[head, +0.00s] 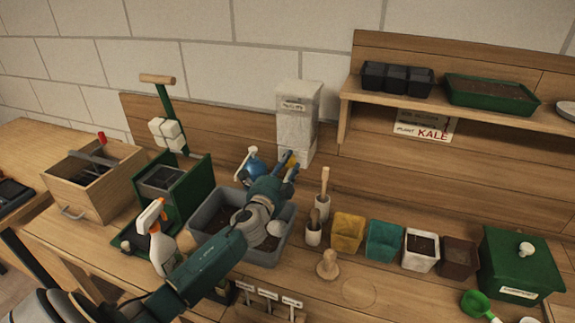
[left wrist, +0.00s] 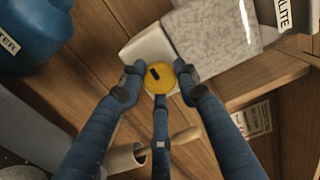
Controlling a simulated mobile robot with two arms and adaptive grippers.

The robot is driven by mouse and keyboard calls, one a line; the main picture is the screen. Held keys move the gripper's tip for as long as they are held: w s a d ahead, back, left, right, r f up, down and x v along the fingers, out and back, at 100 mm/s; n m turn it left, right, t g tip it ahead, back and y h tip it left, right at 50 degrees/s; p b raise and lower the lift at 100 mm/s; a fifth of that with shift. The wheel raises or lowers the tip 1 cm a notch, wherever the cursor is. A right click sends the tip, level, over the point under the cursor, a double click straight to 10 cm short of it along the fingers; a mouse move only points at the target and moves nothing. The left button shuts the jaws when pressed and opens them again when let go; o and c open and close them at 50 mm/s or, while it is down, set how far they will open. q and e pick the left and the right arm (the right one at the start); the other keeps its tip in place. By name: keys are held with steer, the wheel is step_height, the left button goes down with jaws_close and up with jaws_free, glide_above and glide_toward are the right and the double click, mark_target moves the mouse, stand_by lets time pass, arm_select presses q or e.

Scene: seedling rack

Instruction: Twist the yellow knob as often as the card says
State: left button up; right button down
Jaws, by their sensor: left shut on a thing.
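The yellow knob (left wrist: 158,80) sits on the front of a white dispenser (left wrist: 150,46) and has a short dark mark on its face. In the head view the tall dispenser (head: 297,103), filled with pale grains, stands against the back board. My left gripper (head: 291,163) is at its lower front, shut on the knob; in the left wrist view its fingers (left wrist: 160,86) close around the knob from left, right and below. A card (head: 424,125) under the shelf reads "KALE" in red; its upper line is too small to read. My right gripper is not in view.
A grey tub (head: 206,222) lies below my left arm, with a spray bottle (head: 158,240) beside it. A blue container (head: 256,168) is just left of the gripper. A wooden dibber (head: 327,266) and several coloured pots (head: 384,241) stand to the right.

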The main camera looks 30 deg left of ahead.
arm_select(q)
steer(key=shift+f, duration=0.1)
steer(key=o, duration=1.1)
steer(key=shift+o, duration=0.2)
steer(key=v, duration=1.2)
